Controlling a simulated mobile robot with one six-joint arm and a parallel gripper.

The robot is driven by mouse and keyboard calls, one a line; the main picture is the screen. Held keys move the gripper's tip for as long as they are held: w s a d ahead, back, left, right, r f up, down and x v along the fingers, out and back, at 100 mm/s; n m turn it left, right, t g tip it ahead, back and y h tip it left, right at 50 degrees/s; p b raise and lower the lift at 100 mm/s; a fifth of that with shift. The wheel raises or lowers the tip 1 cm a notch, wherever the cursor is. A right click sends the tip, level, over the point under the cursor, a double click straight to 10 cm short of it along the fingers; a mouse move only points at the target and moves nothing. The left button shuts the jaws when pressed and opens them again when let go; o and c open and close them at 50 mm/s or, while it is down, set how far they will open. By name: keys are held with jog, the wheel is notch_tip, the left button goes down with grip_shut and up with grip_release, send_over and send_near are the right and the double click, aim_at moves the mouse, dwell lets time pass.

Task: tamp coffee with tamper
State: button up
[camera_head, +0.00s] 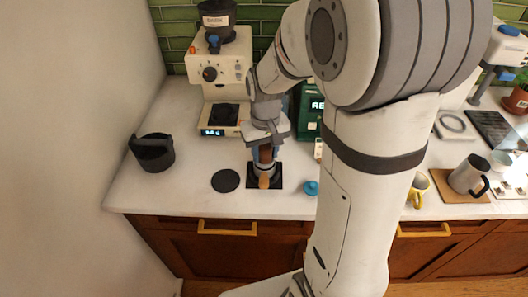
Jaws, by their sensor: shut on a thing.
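My gripper (265,152) points down in front of the grinder and is shut on the brown handle of the tamper (265,156). The tamper stands upright directly above the portafilter (264,181). The portafilter sits on a black square mat (276,184), with its light wooden handle toward the counter's front edge. The tamper's base and the portafilter's basket overlap in this view. I cannot tell whether they touch, and the coffee is hidden.
A cream grinder (222,75) stands behind. A black knock box (153,152) and a round black disc (225,180) are to the left. A small blue knob-like thing (311,187) is close on the right. A yellow cup (418,188) and a steel jug (468,174) stand farther right.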

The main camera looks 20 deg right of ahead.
jog(key=shift+w+r+p, duration=0.1)
jog(key=shift+r+p, duration=1.65)
jog(key=shift+r, duration=1)
jog(key=shift+f, duration=0.1)
